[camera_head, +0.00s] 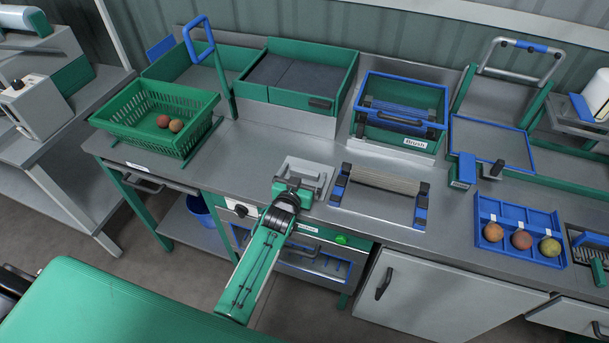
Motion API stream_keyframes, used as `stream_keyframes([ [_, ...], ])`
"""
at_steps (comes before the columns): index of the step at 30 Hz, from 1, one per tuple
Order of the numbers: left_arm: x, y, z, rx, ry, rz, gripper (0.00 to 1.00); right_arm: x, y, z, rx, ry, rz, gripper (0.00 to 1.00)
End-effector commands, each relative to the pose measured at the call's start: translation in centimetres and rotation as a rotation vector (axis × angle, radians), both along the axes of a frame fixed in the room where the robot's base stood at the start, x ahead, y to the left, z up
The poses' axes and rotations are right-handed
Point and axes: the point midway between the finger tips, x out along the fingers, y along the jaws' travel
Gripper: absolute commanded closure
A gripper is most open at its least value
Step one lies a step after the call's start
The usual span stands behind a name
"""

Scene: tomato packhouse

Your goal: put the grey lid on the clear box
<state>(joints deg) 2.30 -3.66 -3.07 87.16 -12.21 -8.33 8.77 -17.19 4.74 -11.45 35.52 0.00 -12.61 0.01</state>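One arm of mine, the left, reaches in from the lower middle. Its gripper (297,186) is over the front part of the counter, at a flat pale grey piece (316,168). The gripper overlaps this piece, and I cannot tell whether the piece is the grey lid, nor whether it is held. The fingertips are too small and covered to show if they are open or shut. I cannot make out a clear box for certain; it may be hidden under the grey piece or the gripper. My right gripper is not in view.
A green basket (203,105) with two tomatoes stands at the left. A roller in a blue-ended frame (421,209) lies right of my gripper. A blue tray (483,208) holds three fruits further right. A blue-rimmed brush bin (442,92) stands behind. Bare counter (245,150) lies left of the gripper.

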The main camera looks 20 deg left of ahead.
Motion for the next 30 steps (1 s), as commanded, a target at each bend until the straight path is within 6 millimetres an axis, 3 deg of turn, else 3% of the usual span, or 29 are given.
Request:
stream_keyframes([
  [1, 0.0, 0.0, 0.0, 0.0, 0.0, 0.0, 0.12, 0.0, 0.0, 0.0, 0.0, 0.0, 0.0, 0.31],
  [5, 0.0, 0.0, 0.0, 0.0, 0.0, 0.0, 0.37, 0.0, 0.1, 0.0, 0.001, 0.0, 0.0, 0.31],
  [8, 0.0, 0.0, 0.0, 0.0, 0.0, 0.0, 0.45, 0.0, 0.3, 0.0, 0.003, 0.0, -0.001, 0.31],
  [20, 0.0, 0.0, 1.2, 0.0, -0.002, 0.0, 0.45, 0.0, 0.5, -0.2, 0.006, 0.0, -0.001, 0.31],
  [26, 0.0, 0.0, 4.5, 0.0, -0.006, 0.0, 0.45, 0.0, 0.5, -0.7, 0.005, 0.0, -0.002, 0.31],
  [30, 0.0, 0.0, 8.4, -0.001, -0.007, 0.0, 0.45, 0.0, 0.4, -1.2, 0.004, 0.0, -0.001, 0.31],
])
